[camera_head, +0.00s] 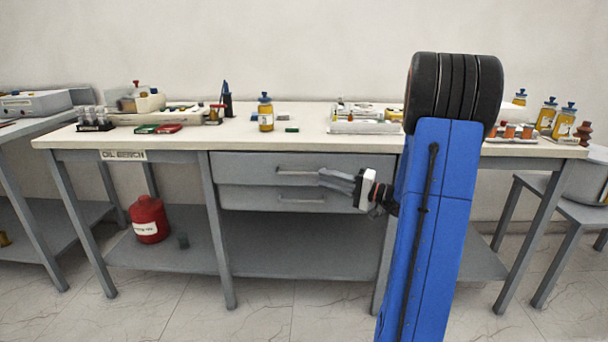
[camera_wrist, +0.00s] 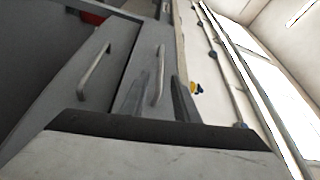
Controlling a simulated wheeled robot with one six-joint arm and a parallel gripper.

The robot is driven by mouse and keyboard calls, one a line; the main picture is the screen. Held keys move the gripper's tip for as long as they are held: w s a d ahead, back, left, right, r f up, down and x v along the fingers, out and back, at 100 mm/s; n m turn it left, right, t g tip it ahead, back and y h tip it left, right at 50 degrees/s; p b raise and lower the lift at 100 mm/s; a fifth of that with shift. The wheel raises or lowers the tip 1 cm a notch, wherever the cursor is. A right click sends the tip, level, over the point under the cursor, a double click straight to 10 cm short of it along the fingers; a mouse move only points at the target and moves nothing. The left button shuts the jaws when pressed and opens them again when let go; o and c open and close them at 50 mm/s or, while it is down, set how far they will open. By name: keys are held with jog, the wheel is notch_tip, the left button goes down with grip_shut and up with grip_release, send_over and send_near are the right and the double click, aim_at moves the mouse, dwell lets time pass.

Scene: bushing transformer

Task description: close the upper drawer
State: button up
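The grey upper drawer (camera_head: 245,166) is under the bench top, and its front looks slightly proud of the lower drawer (camera_head: 245,199). Its bar handle (camera_head: 297,171) is horizontal; in the wrist view the handle (camera_wrist: 160,75) appears between my two fingers. My gripper (camera_head: 322,178) is just right of this handle in the head view, fingers pointing toward the drawer. In the wrist view my gripper (camera_wrist: 161,90) has its fingers apart, one on each side of the handle's line. Contact with the handle cannot be made out. My arm hides the drawer's right end.
The lower drawer's handle (camera_head: 301,199) is close below my gripper. The bench top (camera_head: 330,143) overhangs just above, carrying a yellow bottle (camera_head: 265,113) and several trays. A red canister (camera_head: 149,219) stands on the lower shelf (camera_head: 285,255), which is clear under the drawers.

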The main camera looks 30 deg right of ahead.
aim_at(309, 174)
jog(key=x, duration=0.9)
grip_shut()
